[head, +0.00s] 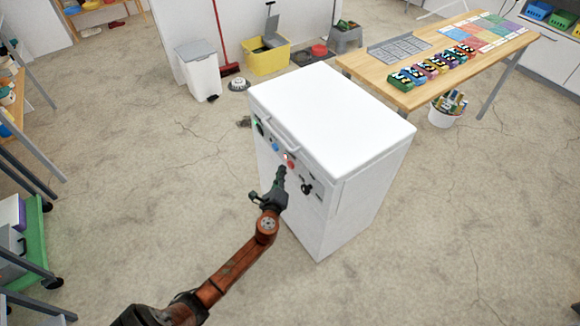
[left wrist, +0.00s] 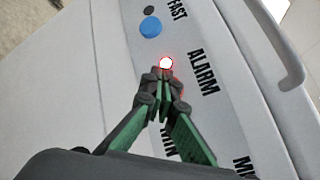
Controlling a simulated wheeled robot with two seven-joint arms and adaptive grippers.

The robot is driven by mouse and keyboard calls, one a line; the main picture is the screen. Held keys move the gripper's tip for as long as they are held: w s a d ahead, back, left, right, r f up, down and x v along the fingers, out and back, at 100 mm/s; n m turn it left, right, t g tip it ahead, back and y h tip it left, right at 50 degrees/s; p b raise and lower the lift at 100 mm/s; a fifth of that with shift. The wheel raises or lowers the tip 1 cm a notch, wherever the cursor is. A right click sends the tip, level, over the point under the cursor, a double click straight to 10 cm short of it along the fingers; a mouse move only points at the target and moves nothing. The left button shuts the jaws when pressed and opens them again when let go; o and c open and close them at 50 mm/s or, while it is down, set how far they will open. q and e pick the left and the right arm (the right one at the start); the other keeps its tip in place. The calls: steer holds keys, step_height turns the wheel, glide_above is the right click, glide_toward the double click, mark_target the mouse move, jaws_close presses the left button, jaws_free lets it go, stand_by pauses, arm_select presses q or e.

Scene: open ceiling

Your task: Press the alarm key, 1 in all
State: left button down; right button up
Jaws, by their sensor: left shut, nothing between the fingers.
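The white machine (head: 330,120) stands in the middle of the floor, its control panel on the side facing me. The red alarm key (head: 291,164) is on the panel, just above my left fingertips in the head view. A small lamp (left wrist: 166,63) glows white with a red rim beside the ALARM label (left wrist: 203,72). My left gripper (head: 281,171) is shut and empty, its fingertips (left wrist: 161,80) at the panel below the lamp in the wrist view. They hide most of the key there; I cannot tell whether they touch it. My right gripper is not in view.
A blue key (left wrist: 151,27) sits near the FAST label, and a dark knob (head: 306,188) is right of my gripper. A handle (head: 281,139) runs along the panel's top. A wooden table (head: 405,97) stands behind right. The floor left of the machine is clear.

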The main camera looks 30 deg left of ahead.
arm_select(q)
steer(key=shift+w, duration=0.1)
stand_by(0.6)
steer(key=shift+w+d, duration=0.2)
steer(key=shift+w, duration=0.15)
steer(key=shift+w+d, duration=0.15)
steer(key=shift+w, duration=0.25)
stand_by(0.6)
steer(key=shift+s, duration=0.1)
steer(key=shift+s+a, duration=0.35)
steer(key=shift+s, duration=0.35)
steer(key=s, duration=0.1)
steer(key=s+a, duration=0.1)
steer(key=s, duration=0.1)
steer(key=s+a, duration=0.1)
steer(key=shift+s, duration=0.35)
stand_by(0.9)
